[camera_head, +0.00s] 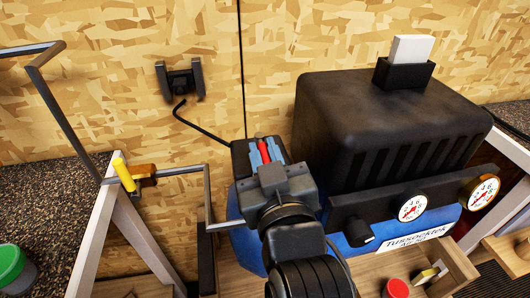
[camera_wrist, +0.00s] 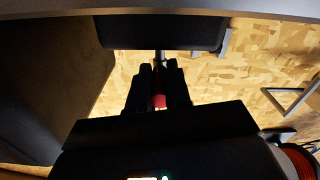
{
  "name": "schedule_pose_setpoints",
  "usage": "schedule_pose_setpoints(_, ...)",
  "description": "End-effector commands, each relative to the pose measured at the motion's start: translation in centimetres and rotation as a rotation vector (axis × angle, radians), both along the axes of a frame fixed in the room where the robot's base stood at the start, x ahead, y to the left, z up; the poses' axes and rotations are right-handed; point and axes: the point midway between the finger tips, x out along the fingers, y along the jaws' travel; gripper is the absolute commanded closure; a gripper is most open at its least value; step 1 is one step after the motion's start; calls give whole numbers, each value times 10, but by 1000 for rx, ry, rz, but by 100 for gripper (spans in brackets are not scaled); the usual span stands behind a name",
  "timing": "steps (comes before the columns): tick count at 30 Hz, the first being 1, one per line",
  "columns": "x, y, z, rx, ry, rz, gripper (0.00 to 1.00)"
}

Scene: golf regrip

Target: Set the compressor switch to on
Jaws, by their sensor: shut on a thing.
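The compressor (camera_head: 385,110) has a black ribbed cover over a blue tank and stands on the right in the head view. A black switch box (camera_head: 240,158) sits at its left end, with a red switch lever (camera_head: 264,150) on it. My gripper (camera_head: 265,155) is at the box, its two fingers closed on either side of the red lever. In the wrist view the red piece (camera_wrist: 158,101) shows between the dark fingertips (camera_wrist: 158,90), below a dark box. Which setting the switch is in cannot be told.
A black knob and two gauges (camera_head: 413,208) are on the compressor's front. A cable runs from the box to a wall socket (camera_head: 181,80). A yellow-handled valve (camera_head: 124,174) on a pipe stands left. An open wooden drawer (camera_head: 458,268) is at lower right.

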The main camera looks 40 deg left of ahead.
Motion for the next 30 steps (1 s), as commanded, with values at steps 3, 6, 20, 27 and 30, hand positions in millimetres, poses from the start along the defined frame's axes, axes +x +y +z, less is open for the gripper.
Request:
schedule_pose_setpoints(3,0,0,0,0,0,0,98)
schedule_pose_setpoints(6,0,0,0,0,0,0,100)
schedule_pose_setpoints(20,0,0,0,0,0,-3,100)
schedule_pose_setpoints(27,-2,2,-2,-1,0,-39,100)
schedule_pose_setpoints(30,-3,3,-2,-2,0,-71,100)
